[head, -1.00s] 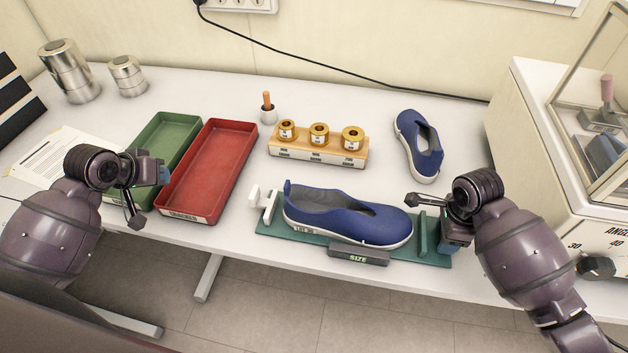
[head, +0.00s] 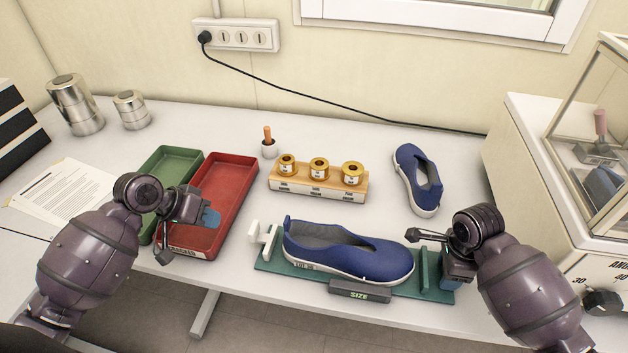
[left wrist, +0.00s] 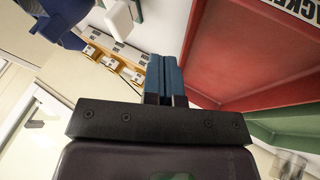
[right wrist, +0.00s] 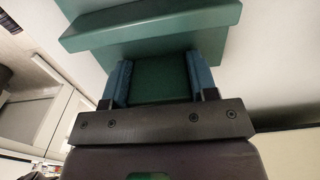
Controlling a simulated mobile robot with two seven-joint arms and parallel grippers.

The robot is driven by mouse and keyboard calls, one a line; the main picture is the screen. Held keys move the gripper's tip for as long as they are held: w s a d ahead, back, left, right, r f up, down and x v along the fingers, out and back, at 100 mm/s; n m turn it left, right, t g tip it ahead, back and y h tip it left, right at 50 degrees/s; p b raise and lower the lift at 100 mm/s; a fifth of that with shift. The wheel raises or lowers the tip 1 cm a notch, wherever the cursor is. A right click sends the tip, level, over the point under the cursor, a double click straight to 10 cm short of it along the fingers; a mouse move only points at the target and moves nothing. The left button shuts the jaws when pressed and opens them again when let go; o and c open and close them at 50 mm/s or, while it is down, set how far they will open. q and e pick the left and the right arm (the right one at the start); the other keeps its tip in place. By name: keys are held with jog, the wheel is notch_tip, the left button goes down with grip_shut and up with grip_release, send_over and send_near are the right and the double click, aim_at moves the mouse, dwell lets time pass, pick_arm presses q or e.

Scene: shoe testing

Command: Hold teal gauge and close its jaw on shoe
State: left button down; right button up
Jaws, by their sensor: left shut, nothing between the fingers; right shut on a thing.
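The teal gauge (head: 430,285) lies along the front edge of the table, with a dark SIZE block (head: 359,291) on its front side. A blue shoe with a white sole (head: 350,252) rests on it, toe to the right. The gauge's white jaw (head: 261,240) stands at the left end, by the heel; I cannot tell whether it touches. My right gripper (right wrist: 160,78) is shut on the gauge's right end, blue fingers on either side of the teal. My left gripper (head: 212,218) is shut and empty over the red tray, left of the jaw; its fingers show together in the left wrist view (left wrist: 165,78).
A red tray (head: 243,165) and a green tray (head: 165,158) lie on the left. A wooden block with three brass weights (head: 318,185) stands behind the gauge. A second blue shoe (head: 418,180) lies back right, near a glass-topped machine (head: 560,200). Metal cylinders (head: 75,105) stand far left.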

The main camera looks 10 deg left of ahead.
aim_at(269, 235)
pick_arm(q)
jog(key=x, duration=0.3)
jog(key=shift+d, duration=0.1)
jog(key=d, duration=0.3)
jog(key=shift+w+f, duration=0.15)
jog(key=shift+f, duration=0.15)
jog(key=shift+d, duration=0.65)
jog(key=d, duration=0.4)
jog(key=shift+a, duration=0.15)
